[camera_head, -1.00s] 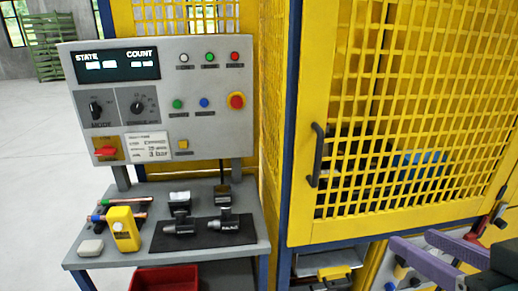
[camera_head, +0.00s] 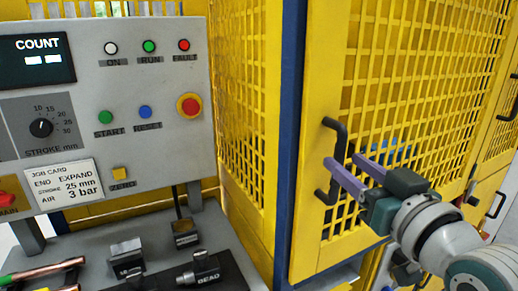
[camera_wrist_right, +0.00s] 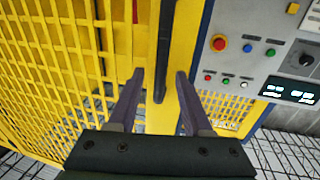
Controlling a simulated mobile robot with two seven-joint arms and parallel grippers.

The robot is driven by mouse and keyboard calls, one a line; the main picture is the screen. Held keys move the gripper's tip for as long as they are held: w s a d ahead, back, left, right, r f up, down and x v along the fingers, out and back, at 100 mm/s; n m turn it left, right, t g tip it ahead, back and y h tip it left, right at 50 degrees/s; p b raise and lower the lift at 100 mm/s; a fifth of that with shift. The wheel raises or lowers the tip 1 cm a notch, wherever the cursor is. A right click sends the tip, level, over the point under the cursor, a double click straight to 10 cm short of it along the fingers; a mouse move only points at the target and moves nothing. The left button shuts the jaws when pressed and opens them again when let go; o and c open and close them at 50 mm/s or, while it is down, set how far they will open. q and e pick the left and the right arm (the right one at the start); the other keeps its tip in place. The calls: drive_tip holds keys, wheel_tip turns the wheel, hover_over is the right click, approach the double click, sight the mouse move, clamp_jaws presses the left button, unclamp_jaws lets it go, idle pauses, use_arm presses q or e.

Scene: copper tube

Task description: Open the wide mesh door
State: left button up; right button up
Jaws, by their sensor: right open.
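The wide mesh door (camera_head: 308,215) is yellow with a square grid and stands right of a dark blue post in the head view. It looks shut against the post. Its black bracket-shaped handle (camera_head: 335,160) is upright near the door's left edge. My right gripper (camera_head: 342,162) is open, its two purple fingers pointing left at the handle's height, with the tips close to it. I cannot tell whether they touch. My left gripper is out of view.
A grey control panel (camera_head: 150,70) with buttons and a dial stands left of the door, above a bench (camera_head: 85,255) with tools. The blue post (camera_head: 290,120) stands between panel and door. Another black handle (camera_head: 508,100) is at the far right.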

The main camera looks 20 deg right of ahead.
sight(342, 161)
drive_tip(key=shift+w+d, duration=0.15)
drive_tip(key=shift+w, duration=1.4)
drive_tip(key=shift+c, duration=0.2)
clamp_jaws()
